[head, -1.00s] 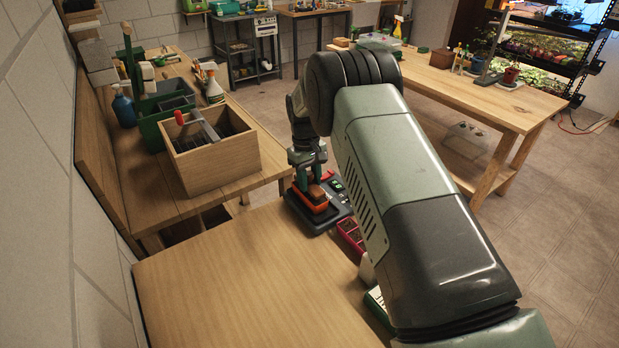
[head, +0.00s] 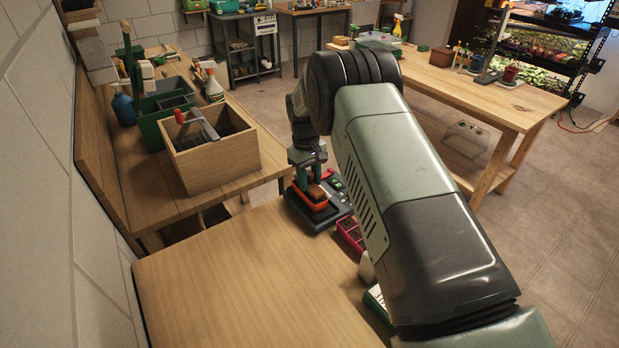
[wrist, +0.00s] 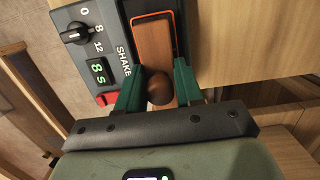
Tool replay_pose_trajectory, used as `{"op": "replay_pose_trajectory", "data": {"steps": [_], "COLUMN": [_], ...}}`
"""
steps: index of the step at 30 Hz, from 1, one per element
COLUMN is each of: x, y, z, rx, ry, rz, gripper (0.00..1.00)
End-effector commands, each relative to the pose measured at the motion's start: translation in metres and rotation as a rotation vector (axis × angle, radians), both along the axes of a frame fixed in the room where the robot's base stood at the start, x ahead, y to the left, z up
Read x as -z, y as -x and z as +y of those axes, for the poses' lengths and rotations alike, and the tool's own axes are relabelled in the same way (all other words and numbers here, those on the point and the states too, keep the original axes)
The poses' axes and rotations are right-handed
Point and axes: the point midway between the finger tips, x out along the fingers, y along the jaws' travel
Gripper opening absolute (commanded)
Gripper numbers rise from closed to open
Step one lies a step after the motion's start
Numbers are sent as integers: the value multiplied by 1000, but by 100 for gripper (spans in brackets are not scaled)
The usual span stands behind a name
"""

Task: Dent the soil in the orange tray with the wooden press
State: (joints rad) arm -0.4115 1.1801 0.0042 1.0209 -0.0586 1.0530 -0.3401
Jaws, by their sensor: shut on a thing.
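The wooden press (wrist: 153,48) is a brown block with a round knob (wrist: 159,90). The orange tray (head: 320,206) sits on the black plate of a shaker device (head: 318,220); its orange rim (wrist: 152,14) shows around the press in the wrist view. My gripper (head: 308,178) is above the tray, its green fingers (wrist: 158,85) shut on the press's knob. The press lies over or inside the tray and covers most of its opening in the wrist view. The soil under it is hidden, so I cannot tell whether the press touches it.
The shaker panel has a dial (wrist: 76,33), a green display reading 8 s (wrist: 98,72) and a red switch (wrist: 107,98). A pink-red tray (head: 350,234) stands right of the shaker, partly behind my arm. A wooden crate (head: 212,160) stands on the left bench. The front tabletop (head: 240,275) is clear.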

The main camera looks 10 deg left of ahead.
Motion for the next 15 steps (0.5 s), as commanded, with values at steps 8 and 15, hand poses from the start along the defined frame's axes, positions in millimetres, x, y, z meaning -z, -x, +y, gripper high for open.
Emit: {"op": "replay_pose_trajectory", "data": {"steps": [8,15], "x": [3,6], "y": [0,0], "z": [0,0], "rx": [0,0], "ry": [0,-1], "rz": [0,-1], "gripper": [11,11]}}
